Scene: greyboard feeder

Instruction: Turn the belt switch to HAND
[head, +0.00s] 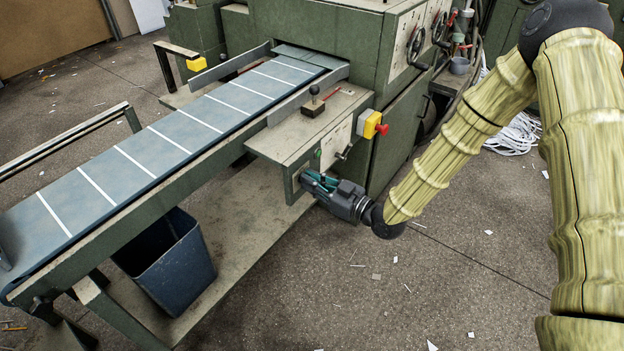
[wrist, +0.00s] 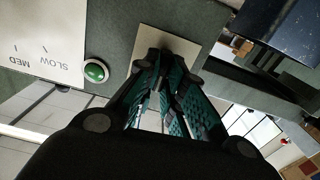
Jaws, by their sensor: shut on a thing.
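My gripper (head: 308,180) is at the front of the control box (head: 292,142) beside the belt, low on its left end. In the wrist view my gripper's teal-padded fingers (wrist: 168,68) close together against a pale plate (wrist: 185,42). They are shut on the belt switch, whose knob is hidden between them. Its setting and any HAND marking cannot be read.
A green button (wrist: 96,70) and a white SLOW/MED dial plate (wrist: 40,42) sit left of the fingers in the wrist view. A red stop button on a yellow box (head: 371,124) juts out right of the control box. A blue bin (head: 170,262) stands under the belt (head: 130,160).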

